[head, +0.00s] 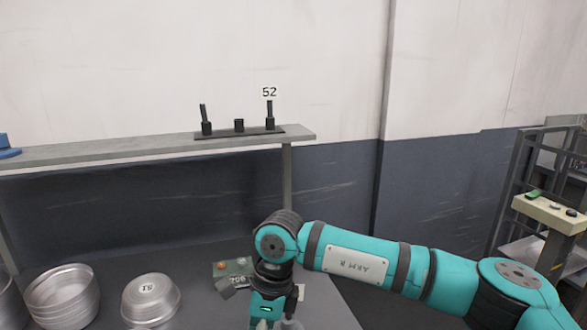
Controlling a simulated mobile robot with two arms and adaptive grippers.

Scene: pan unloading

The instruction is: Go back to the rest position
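My teal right arm, marked "ARM R", reaches in from the right and bends down at its elbow over the grey table (325,300). My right gripper (276,324) is only partly visible at the bottom edge, below the teal wrist. Its fingertips are cut off, so I cannot tell whether it is open or holds anything. My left arm and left gripper are not in view.
Metal pans (62,298) stand stacked on the table at left, beside an upside-down pan (150,299). A small box with buttons (231,268) sits behind my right wrist. A shelf (140,150) spans above the table. A button panel (550,212) stands at right.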

